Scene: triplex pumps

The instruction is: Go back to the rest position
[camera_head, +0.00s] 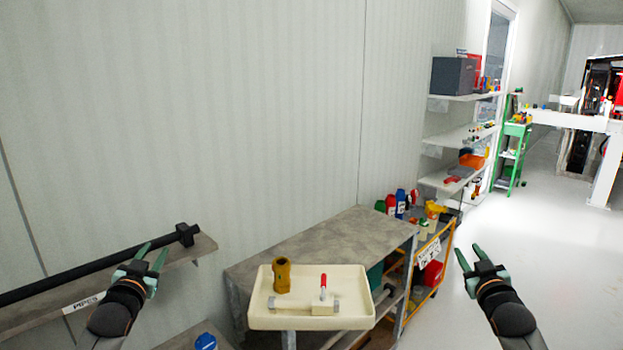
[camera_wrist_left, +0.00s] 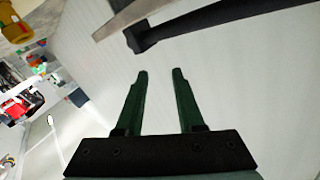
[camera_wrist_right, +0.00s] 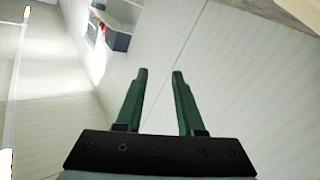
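My left gripper (camera_head: 153,257) is open and empty in the head view, in front of the wall shelf on the left. Its two green fingers stand apart in the left wrist view (camera_wrist_left: 160,95), with nothing between them. My right gripper (camera_head: 473,259) is open and empty over the floor to the right of the cart in the head view. Its fingers are also apart in the right wrist view (camera_wrist_right: 160,95), with the wall behind them.
A cream tray (camera_head: 262,318) holds a brass fitting (camera_head: 282,275) and a red-handled tool (camera_head: 323,287). A grey table (camera_head: 320,240) stands behind it. A black bar (camera_head: 100,264) lies on the left wall shelf. A yellow cart (camera_head: 449,240) stands right of the table.

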